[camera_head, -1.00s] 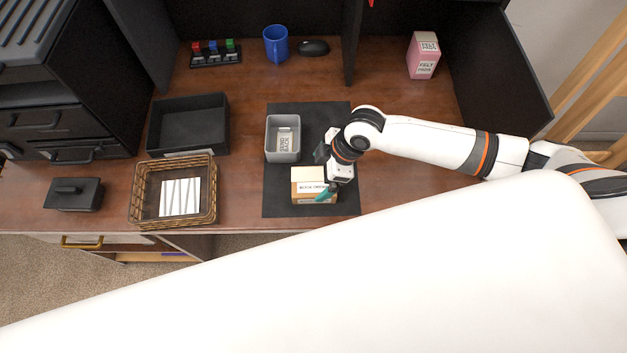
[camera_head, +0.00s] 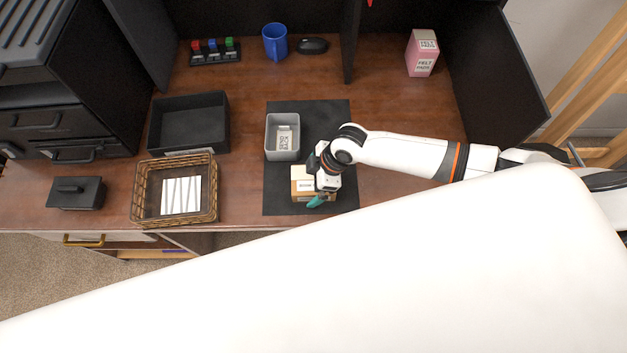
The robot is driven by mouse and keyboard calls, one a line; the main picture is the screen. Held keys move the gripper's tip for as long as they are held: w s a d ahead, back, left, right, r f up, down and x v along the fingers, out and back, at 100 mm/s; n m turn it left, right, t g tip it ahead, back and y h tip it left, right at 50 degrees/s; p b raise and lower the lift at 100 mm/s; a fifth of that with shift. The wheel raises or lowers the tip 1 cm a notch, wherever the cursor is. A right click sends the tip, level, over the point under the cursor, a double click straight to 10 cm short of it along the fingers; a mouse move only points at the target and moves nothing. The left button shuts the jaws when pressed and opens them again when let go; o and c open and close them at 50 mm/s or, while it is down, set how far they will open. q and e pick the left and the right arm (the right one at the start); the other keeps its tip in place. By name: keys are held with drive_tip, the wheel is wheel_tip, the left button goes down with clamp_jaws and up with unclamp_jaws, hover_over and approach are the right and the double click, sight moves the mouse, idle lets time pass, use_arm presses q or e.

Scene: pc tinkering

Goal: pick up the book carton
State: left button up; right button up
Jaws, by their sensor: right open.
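The book carton (camera_head: 301,185), a small tan box with a white label, lies on the black mat (camera_head: 304,115) near the desk's front edge. My right gripper (camera_head: 317,190) is over the right part of the carton, its teal fingertip showing at the carton's front right. The gripper is open and hides part of the carton and label. I cannot tell whether the fingers touch the carton. My left gripper is not in view.
A grey bin (camera_head: 270,140) with a labelled item stands behind the carton on the mat. A wicker basket (camera_head: 146,190) and a black tray (camera_head: 215,146) are to the left. A blue mug (camera_head: 275,43), black mouse (camera_head: 313,46) and pink box (camera_head: 422,53) stand at the back.

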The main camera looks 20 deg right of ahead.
drive_tip(key=shift+f, duration=0.25)
drive_tip(key=shift+c, duration=0.2)
drive_tip(key=shift+r, duration=0.1)
drive_tip(key=c, duration=1.3)
